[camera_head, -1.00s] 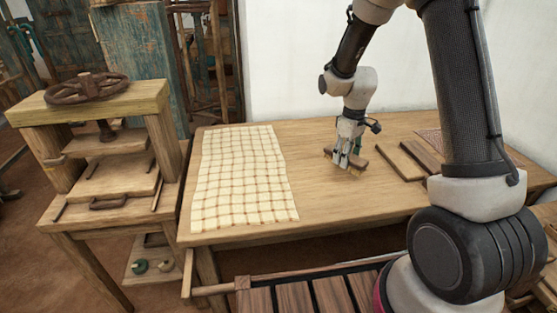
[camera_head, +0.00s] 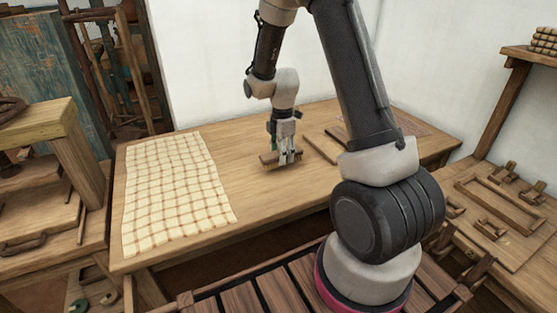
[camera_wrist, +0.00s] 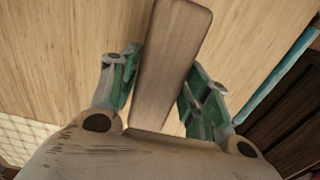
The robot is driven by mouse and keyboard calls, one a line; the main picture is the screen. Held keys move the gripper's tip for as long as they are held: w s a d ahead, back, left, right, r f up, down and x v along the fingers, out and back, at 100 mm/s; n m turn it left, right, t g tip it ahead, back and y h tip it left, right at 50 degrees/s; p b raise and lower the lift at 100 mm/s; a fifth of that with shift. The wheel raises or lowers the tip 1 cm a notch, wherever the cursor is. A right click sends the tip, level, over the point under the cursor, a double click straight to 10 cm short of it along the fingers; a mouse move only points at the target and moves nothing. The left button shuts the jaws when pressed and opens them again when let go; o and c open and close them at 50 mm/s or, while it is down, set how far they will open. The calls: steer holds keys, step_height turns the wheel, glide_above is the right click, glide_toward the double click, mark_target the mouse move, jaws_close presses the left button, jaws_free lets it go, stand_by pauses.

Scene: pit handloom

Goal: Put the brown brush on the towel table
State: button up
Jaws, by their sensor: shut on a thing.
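My gripper (camera_head: 287,157) is shut on the brown brush (camera_head: 268,159), at or just above the wooden table top (camera_head: 245,200). I cannot tell whether the brush touches the table. In the wrist view the brush (camera_wrist: 172,65) is a long brown block between the green-lined fingers (camera_wrist: 160,90), running away from the palm. A cream checked towel (camera_head: 175,190) lies flat on the left part of the same table. The gripper is to the right of the towel, with bare wood between them. A corner of the towel also shows in the wrist view (camera_wrist: 22,138).
Flat wooden boards (camera_head: 322,148) lie on the table right of my gripper. A wooden press (camera_head: 45,150) stands left of the table. A side bench (camera_head: 500,215) with frames and small wooden parts is at the right. A white wall is behind.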

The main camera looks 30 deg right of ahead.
steer(key=shift+f, duration=1.45)
steer(key=shift+f, duration=0.1)
steer(key=o, duration=1)
steer(key=shift+o, duration=0.2)
step_height(320, 180, up, 13)
steer(key=shift+s+f, duration=0.1)
steer(key=shift+f, duration=0.1)
steer(key=s+r+m+t, duration=0.3)
steer(key=s+r+m, duration=0.8)
steer(key=s+r, duration=0.55)
steer(key=s+r+m+t, duration=0.1)
steer(key=s+m, duration=0.6)
steer(key=s, duration=0.3)
